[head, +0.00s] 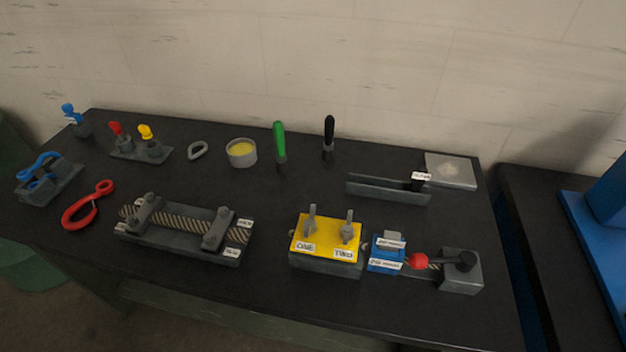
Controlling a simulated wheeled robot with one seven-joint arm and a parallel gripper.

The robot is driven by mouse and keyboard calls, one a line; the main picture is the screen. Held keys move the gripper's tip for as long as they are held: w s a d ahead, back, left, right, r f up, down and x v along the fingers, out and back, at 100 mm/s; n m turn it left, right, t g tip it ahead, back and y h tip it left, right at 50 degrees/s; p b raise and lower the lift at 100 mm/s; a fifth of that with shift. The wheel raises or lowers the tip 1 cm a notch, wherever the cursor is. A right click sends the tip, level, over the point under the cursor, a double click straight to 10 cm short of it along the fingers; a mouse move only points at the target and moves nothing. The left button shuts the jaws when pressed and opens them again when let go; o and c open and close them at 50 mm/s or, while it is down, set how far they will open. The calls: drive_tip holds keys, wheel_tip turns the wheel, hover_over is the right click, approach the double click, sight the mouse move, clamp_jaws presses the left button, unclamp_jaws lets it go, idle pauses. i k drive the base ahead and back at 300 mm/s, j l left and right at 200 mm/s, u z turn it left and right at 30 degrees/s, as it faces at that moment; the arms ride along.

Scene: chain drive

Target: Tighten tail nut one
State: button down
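A yellow-topped grey block (327,242) stands at the front middle of the dark bench in the head view. Its front labels appear to read ONE (305,247) and TWO (343,253). A grey upright nut or post (311,219) rises behind the ONE label. A similar grey upright (347,230) rises behind the TWO label. I cannot tell how tight either is. My gripper is not in view.
A chain fixture (180,244) is left. Green (280,142) and black (329,132) handled tools stand behind. The bench (270,190) is clear behind the yellow block.

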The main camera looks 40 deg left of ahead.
sight(310, 227)
drive_tip(key=u, duration=1.1)
